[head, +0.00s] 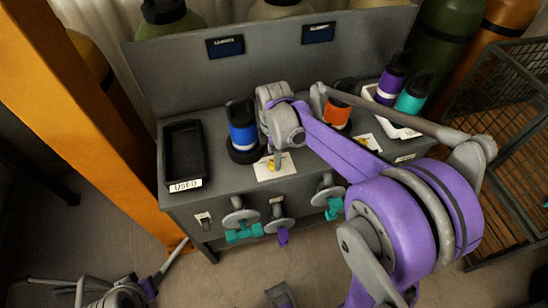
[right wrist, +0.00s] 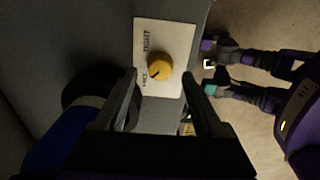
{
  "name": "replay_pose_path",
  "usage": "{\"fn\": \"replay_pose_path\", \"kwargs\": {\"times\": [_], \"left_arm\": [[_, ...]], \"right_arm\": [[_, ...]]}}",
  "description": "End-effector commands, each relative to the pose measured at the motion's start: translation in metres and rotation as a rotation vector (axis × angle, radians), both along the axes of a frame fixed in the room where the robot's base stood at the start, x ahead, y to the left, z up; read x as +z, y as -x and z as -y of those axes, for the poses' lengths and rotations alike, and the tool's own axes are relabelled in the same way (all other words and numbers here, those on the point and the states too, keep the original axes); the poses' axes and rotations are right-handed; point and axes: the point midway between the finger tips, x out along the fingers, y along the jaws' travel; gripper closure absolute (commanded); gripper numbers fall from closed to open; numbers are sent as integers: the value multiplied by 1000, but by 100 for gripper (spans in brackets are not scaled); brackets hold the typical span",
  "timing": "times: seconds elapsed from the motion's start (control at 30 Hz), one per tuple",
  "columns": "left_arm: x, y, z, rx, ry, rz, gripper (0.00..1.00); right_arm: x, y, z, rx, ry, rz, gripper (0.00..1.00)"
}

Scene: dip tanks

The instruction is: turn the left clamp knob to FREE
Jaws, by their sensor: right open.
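The left clamp knob (head: 271,165) is a small yellow knob on a white plate (head: 287,172), in front of the blue-banded bottle (head: 242,128). In the right wrist view the knob (right wrist: 159,67) sits on the plate marked TIGHT and FREE (right wrist: 178,32), with a dark mark at its lower left side. My right gripper (head: 275,156) is over the knob in the head view. In the right wrist view its fingers (right wrist: 160,88) are open, one on each side of the knob's line, with nothing between them. Contact cannot be told.
A black tray marked USED (head: 168,158) is at the bench's left. An orange-banded bottle (head: 336,112) stands right of the arm, and a white tray (head: 405,132) holds more bottles. Several valve handles, one teal (head: 243,232), stick out in front. An orange post (head: 95,110) rises at left.

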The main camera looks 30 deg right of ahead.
Motion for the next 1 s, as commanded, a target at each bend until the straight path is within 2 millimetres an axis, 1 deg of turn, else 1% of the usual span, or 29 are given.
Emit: {"fn": "replay_pose_path", "kwargs": {"times": [0.03, 0.2, 0.3, 0.4, 0.57, 1.0], "left_arm": [[2, 0, 0, 0, 0, 1, 50], [6, -1, 0, 0, 0, 2, 50], [8, -1, 0, 0, 0, 3, 50], [9, -2, 0, 0, 0, 3, 50], [9, -2, 0, 0, 0, 3, 50], [9, -2, 0, 0, 0, 3, 50]], "right_arm": [[12, 0, 0, 0, 0, 0, 29], [48, 0, 0, 0, 0, 0, 29], [64, 0, 0, 0, 0, 0, 29], [76, 0, 0, 0, 0, 0, 29], [84, 0, 0, 0, 0, 0, 29], [84, 0, 0, 0, 0, 0, 29]]}}
